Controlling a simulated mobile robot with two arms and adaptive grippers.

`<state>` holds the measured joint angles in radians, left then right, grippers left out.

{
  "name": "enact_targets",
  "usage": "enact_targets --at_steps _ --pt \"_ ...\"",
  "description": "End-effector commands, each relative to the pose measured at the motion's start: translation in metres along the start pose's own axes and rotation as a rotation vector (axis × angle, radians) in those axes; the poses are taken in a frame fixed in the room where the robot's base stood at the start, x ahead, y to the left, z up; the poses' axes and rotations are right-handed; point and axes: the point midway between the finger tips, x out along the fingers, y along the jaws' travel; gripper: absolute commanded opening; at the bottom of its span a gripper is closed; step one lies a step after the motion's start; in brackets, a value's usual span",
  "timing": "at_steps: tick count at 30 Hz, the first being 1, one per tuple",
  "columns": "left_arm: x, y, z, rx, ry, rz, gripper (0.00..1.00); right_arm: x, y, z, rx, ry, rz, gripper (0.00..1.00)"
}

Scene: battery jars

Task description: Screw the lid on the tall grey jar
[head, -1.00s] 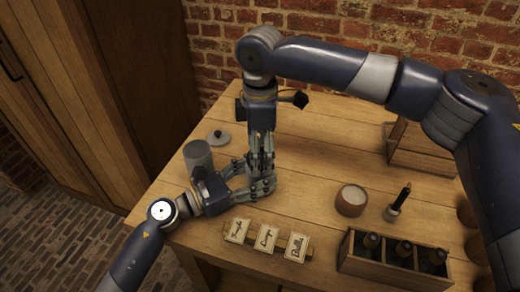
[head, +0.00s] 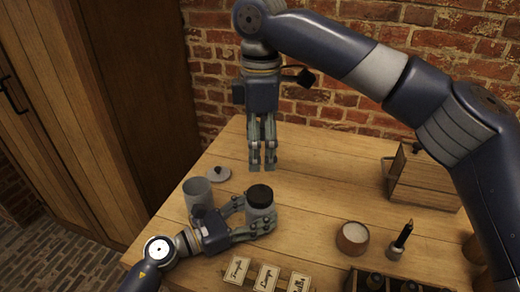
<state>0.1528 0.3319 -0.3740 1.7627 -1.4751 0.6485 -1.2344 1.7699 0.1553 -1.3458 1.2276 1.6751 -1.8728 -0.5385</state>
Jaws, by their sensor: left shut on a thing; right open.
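A grey jar (head: 261,214) with a dark round lid (head: 260,194) on top stands upright near the table's left front. My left gripper (head: 256,216) is shut around its body from the left, below the lid. Whether the lid is tight cannot be told. My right gripper (head: 264,168) hangs pointing down above and behind the jar, empty and open with only a narrow gap between its fingers, clear of the lid. Another grey cylindrical container (head: 198,190), open at the top, stands to the left, partly behind my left gripper. A pale grey knobbed lid (head: 219,173) lies behind it.
Several lettered cards (head: 267,277) stand at the front edge. A round wooden pot (head: 352,238) with pale contents and a dark-handled tool (head: 400,240) stand to the right. A wooden crate with dark bottles is at the front right, a wooden box (head: 418,178) at the back right.

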Motion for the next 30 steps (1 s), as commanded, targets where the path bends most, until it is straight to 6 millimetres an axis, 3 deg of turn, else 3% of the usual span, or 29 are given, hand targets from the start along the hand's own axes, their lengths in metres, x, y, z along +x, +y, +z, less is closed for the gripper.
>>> enact_targets --at_steps 2,3,6,20,30 --pt "0.000 0.000 0.001 0.001 -0.002 0.000 0.00 0.000 0.000 0.000 0.000 0.000 0.000 0.71" --pt "0.000 0.000 0.001 0.001 -0.002 0.000 0.59 0.000 0.000 0.000 0.000 0.000 0.000 0.71" --pt "0.000 0.000 0.001 0.001 -0.002 0.000 0.80 0.000 0.000 0.000 0.000 0.000 0.000 0.71" --pt "-0.007 0.000 -0.001 -0.001 0.001 0.001 0.80 0.000 0.000 0.000 0.000 0.000 0.000 0.71" --pt "-0.074 0.000 -0.002 -0.002 0.004 0.002 0.80 0.000 0.000 0.000 0.000 0.000 0.000 0.71"
